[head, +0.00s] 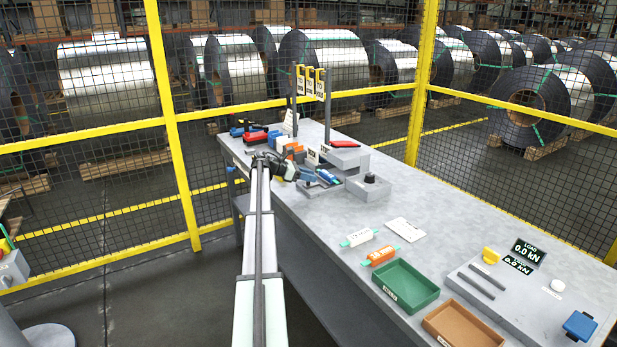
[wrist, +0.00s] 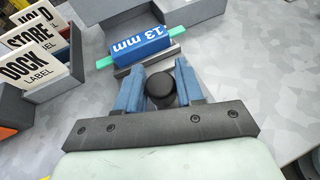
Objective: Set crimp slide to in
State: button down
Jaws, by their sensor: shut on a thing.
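My gripper (wrist: 160,92) is shut on a round black knob (wrist: 161,83), with one blue finger on each side of it. I take the knob to be the handle of the crimp slide; its lower part is hidden. Just beyond it a grey bar (wrist: 150,58) runs in front of a blue block marked 13 mm (wrist: 142,45) with a green strip through it. In the head view my gripper (head: 304,176) is low at the left of the grey crimp station (head: 345,158), and the blue block (head: 327,176) lies beside it. The held knob cannot be made out in the head view.
Label cards (wrist: 35,60) stand close at the left. A grey box with a black knob (head: 370,180) is right of the station.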

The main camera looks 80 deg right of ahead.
aim_at(325, 174)
jog(key=s+d, duration=0.6)
dwell(0.3)
jog(key=shift+r, duration=0.1)
jog(key=c, duration=0.8)
grip_release()
jog(key=shift+w+a, duration=0.1)
jog(key=shift+w, duration=0.05)
jog(key=v, duration=1.3)
jog(key=shift+w+a, duration=0.15)
jog(key=shift+w, duration=0.1)
